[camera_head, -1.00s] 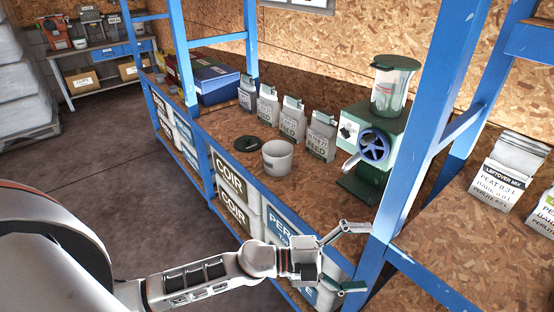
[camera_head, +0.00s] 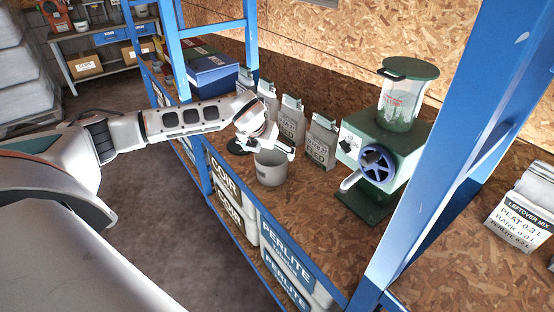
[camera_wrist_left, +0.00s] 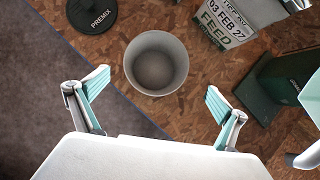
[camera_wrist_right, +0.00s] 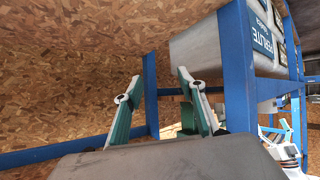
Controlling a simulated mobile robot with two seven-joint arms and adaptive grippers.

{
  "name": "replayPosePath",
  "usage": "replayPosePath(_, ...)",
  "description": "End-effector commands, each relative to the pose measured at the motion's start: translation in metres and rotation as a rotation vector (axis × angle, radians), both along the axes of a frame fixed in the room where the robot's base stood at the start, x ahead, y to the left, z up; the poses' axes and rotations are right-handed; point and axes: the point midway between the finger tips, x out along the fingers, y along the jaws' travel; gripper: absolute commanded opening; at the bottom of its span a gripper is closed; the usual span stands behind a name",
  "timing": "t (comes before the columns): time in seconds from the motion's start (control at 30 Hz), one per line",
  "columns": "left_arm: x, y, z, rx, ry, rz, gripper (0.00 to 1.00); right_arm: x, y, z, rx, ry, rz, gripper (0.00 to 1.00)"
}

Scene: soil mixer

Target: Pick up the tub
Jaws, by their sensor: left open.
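The light grey tub (camera_head: 271,172) stands upright on the wooden shelf, left of the green mixer. In the left wrist view the tub (camera_wrist_left: 156,62) shows its round open mouth and looks empty. My left gripper (camera_head: 270,145) is over the tub in the head view, hiding part of its rim. In the left wrist view it is open with nothing between its fingers, and the tub lies ahead between and beyond the fingertips. My right gripper (camera_wrist_right: 160,82) is open and empty near blue frame posts, away from the tub.
A dark lid marked PREMIX (camera_wrist_left: 92,14) lies beside the tub. Feed bags (camera_head: 321,141) stand behind it. The green mixer (camera_head: 380,160) with a blue wheel is to the right. Blue posts (camera_head: 440,140) frame the shelf. A leftover mix bag (camera_head: 524,212) stands far right.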

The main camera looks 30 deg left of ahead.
Motion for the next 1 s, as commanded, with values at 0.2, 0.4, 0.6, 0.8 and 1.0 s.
replayPosePath(0.2, 0.010, 0.009, -0.013, 0.018, -0.004, 0.013, 1.00, -0.020, -0.002, -0.016, -0.006, 0.043, 0.002, 0.40)
replayPosePath(0.4, 0.020, 0.011, -0.029, 0.016, -0.004, 0.012, 1.00, -0.024, -0.003, -0.019, -0.011, 0.053, 0.004, 0.40)
replayPosePath(0.6, 0.035, 0.014, -0.053, 0.014, -0.004, 0.011, 1.00, -0.018, -0.003, -0.010, -0.009, 0.039, 0.004, 0.40)
replayPosePath(0.8, 0.041, 0.015, -0.064, 0.015, -0.005, 0.010, 1.00, -0.014, -0.002, -0.004, -0.007, 0.027, 0.004, 0.40)
replayPosePath(1.0, 0.041, 0.015, -0.063, 0.015, -0.005, 0.010, 1.00, -0.014, -0.002, -0.005, -0.007, 0.028, 0.004, 0.40)
